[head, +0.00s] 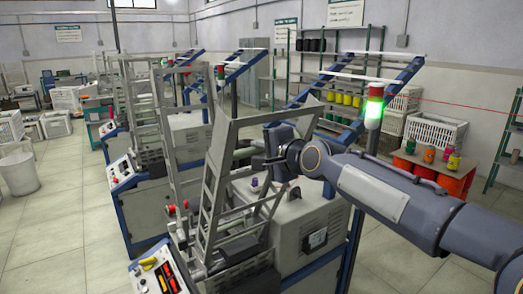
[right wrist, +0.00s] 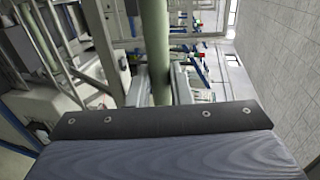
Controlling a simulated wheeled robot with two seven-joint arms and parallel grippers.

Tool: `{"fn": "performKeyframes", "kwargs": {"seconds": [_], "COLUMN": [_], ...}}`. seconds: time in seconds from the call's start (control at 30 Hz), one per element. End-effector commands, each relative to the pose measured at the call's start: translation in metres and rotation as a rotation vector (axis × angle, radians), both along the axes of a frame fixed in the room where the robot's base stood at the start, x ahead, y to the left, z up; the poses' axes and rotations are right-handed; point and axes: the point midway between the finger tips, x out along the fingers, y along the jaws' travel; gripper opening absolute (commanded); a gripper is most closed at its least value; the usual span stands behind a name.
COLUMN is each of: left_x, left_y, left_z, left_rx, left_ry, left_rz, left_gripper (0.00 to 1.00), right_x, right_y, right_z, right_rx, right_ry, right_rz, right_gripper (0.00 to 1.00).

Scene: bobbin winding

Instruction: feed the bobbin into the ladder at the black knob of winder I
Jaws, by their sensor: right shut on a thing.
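My right gripper (head: 264,162) is behind the upper part of the nearest ladder (head: 212,190), its arm coming in from the right. It is shut on a pale green bobbin (right wrist: 155,45), a long cylinder that stands upright between the fingers (right wrist: 163,86) in the right wrist view. In the head view the bobbin (head: 243,154) shows only partly, behind the ladder's rails. The ladder is a grey tilted frame on the nearest winder (head: 302,228). I cannot clearly pick out a black knob or a winder label. My left gripper is not in view.
A signal lamp (head: 374,106), lit green, stands close above my right arm. A control panel (head: 158,272) is at the front. More winders (head: 150,180) line up behind on the left. Crates (head: 436,132) stand at the right.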

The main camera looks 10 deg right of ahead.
Motion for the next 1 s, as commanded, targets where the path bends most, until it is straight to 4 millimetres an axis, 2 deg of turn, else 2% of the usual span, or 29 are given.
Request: {"fn": "performKeyframes", "kwargs": {"seconds": [0.43,0.97,1.0], "left_x": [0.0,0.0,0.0], "left_y": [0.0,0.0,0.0], "left_z": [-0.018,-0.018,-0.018], "left_rx": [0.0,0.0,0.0], "left_ry": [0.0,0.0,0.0], "left_rz": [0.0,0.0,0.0], "left_gripper": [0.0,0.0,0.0], "right_x": [0.01,0.012,0.012], "right_y": [0.004,0.004,0.004], "right_z": [-0.027,-0.028,-0.028], "right_rx": [0.001,0.001,0.001], "right_ry": [0.0,-0.001,-0.001], "right_rz": [0.0,0.0,0.0], "right_gripper": [0.0,0.0,0.22]}}
